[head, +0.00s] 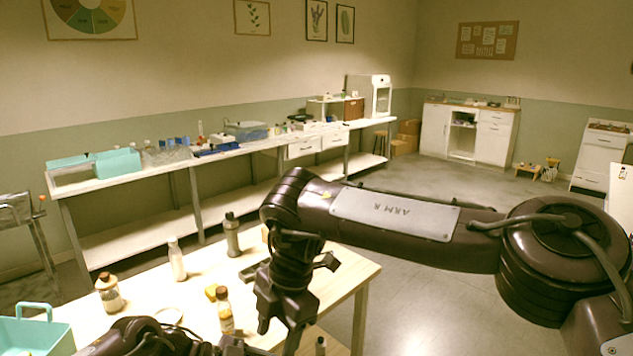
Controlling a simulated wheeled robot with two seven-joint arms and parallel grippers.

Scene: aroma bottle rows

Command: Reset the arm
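My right arm reaches in from the right, and its dark gripper (279,328) hangs pointing down over the right part of the wooden table (340,285). Its two fingers look apart, with nothing seen between them. My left arm shows only at the bottom edge, left of centre; its gripper (228,346) is dark and cut off, so its opening is unclear. On the table stand a white bottle (178,260), a grey-green bottle (232,238), a brown-capped bottle (109,294) and an amber-labelled bottle (224,312), which is just left of my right gripper.
A teal basket (35,332) is at the lower left. A dark-capped bottle (320,345) shows low at the right. A long bench (120,180) lines the wall; floor right of the table is clear.

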